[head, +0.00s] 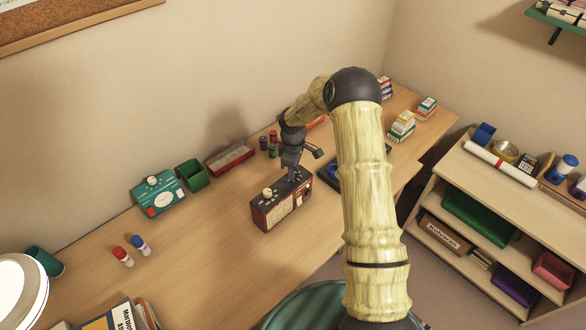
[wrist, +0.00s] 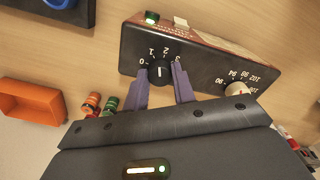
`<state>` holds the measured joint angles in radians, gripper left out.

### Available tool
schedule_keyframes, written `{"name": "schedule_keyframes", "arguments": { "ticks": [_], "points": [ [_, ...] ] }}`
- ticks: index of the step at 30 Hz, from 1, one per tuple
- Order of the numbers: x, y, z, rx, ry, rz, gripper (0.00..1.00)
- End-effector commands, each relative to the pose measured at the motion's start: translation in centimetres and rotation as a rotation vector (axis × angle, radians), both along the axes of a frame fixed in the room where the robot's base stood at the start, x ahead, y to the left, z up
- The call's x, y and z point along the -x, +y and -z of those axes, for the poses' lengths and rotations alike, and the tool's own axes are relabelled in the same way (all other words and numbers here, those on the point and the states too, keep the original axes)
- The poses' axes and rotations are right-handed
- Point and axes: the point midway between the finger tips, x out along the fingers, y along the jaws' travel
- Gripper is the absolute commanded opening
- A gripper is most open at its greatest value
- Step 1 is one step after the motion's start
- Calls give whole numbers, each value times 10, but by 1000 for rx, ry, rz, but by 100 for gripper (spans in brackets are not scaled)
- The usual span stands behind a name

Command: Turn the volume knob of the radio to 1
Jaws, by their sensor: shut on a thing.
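The radio (head: 283,209) is a dark red box with a black top panel, standing on the desk. In the wrist view its black panel (wrist: 200,65) fills the upper middle. The black volume knob (wrist: 160,72) sits by a scale of 0, 1, 2 and 3. Its white mark points up the picture, roughly between 1 and 2; I cannot tell exactly. My gripper (wrist: 161,80) has its two purple fingers on either side of this knob, shut on it. In the head view my gripper (head: 291,174) reaches down onto the radio's top and hides the knob.
An orange tray (wrist: 30,101) and small bottles (wrist: 92,102) lie nearby. The desk (head: 215,245) is clear in front-left of the radio.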

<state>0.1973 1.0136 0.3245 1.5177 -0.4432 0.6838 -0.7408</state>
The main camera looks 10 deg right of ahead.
Motion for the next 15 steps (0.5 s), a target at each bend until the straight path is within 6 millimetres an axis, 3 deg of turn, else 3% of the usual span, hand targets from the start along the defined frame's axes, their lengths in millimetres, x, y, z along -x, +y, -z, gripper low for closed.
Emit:
{"name": "schedule_keyframes", "arguments": {
  "ticks": [15],
  "points": [
    [-1, 0, -1, -1, -1, -332, 3]
  ]
}}
